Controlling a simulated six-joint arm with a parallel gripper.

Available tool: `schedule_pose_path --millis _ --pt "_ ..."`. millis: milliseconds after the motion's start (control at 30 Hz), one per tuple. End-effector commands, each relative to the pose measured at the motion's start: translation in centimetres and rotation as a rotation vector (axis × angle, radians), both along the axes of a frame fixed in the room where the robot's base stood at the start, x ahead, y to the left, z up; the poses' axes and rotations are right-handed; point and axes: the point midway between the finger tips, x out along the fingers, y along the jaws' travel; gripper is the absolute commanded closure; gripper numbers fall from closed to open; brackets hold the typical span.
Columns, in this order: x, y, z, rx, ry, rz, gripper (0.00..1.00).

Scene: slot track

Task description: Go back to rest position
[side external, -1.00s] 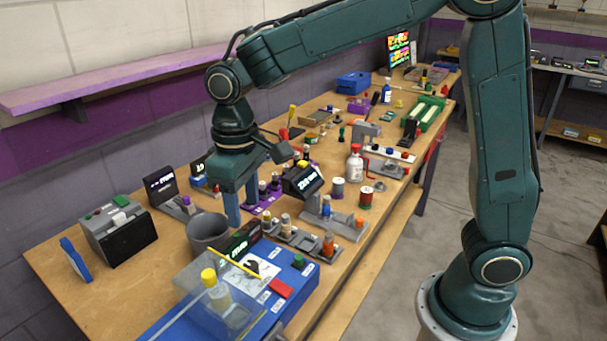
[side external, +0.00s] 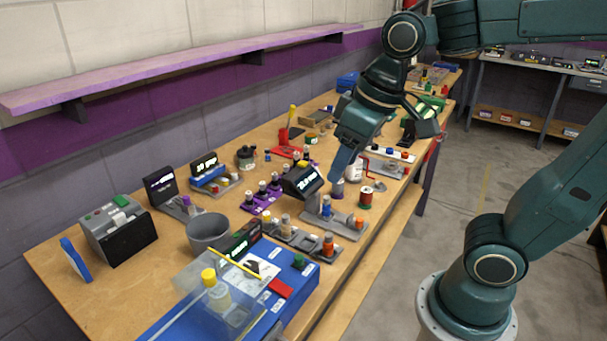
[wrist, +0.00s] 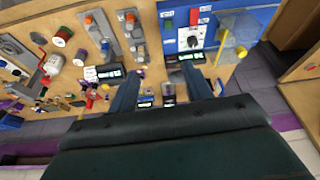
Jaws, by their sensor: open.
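Grey slotted tracks (side external: 340,220) with coloured pegs stand near the bench's front edge, below and in front of the gripper. Some spools behind the fingers are partly hidden. I cannot tell from the side view how high above the bench the fingertips are.
A grey bucket (side external: 208,232), a blue panel with a clear lid (side external: 205,295) and a grey-black box (side external: 118,232) fill the near bench. A red-green spool (side external: 366,197) stands close below the gripper. The floor (side external: 420,240) right of the bench is open.

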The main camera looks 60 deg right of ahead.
Motion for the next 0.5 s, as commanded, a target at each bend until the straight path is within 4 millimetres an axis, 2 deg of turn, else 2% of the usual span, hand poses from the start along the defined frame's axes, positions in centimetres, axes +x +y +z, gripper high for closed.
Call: schedule_pose_path --millis 200,500 --pt "-3.7 -1.6 -0.2 0.003 -0.086 -0.048 0.5" --pt "-6.5 -2.5 -1.0 0.0 -0.153 -0.083 0.5"
